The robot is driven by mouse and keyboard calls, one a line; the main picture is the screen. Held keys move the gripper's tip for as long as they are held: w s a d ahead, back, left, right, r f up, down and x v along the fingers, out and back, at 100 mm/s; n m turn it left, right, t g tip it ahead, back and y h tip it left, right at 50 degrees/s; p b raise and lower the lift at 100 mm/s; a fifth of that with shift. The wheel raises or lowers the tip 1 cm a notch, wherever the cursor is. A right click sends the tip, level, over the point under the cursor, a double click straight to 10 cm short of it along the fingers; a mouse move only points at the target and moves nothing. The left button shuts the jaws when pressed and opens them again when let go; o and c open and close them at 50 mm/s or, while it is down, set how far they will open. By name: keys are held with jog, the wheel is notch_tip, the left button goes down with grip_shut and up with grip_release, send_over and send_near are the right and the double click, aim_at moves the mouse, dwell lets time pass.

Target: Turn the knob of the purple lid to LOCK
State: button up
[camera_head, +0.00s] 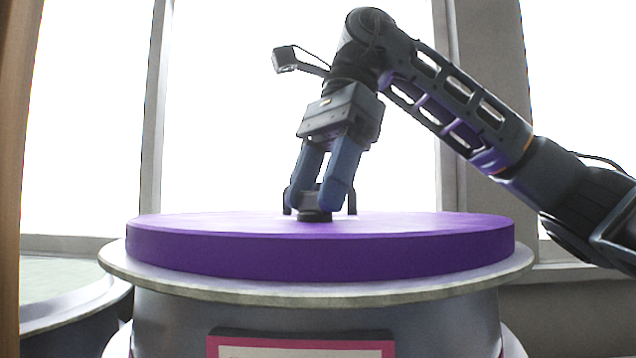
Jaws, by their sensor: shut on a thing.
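The purple lid (320,254) is a thick round disc lying flat on a grey round mould in the middle of the head view. A dark knob (314,214) stands on top of the lid near its middle, with thin dark posts beside it. My gripper (321,200) points down at a slant from above, its two blue-grey fingers shut on the knob. The fingers hide part of the knob. No LOCK mark can be read, and the knob's turn angle cannot be told at this low view.
The mould's pale flange (320,292) sticks out all around below the lid. A label with a pink border (300,344) is on the mould's front, cut off by the frame. Another round rim (75,305) stands at the lower left. Bright windows lie behind; the lid's top is otherwise clear.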

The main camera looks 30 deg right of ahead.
jog(key=o, duration=1)
jog(key=shift+o, duration=0.2)
jog(key=v, duration=0.7)
jog(key=shift+d+r+b, duration=0.2)
jog(key=shift+r+b, duration=0.15)
jog(key=shift+b, duration=0.1)
jog(key=shift+c, duration=0.4)
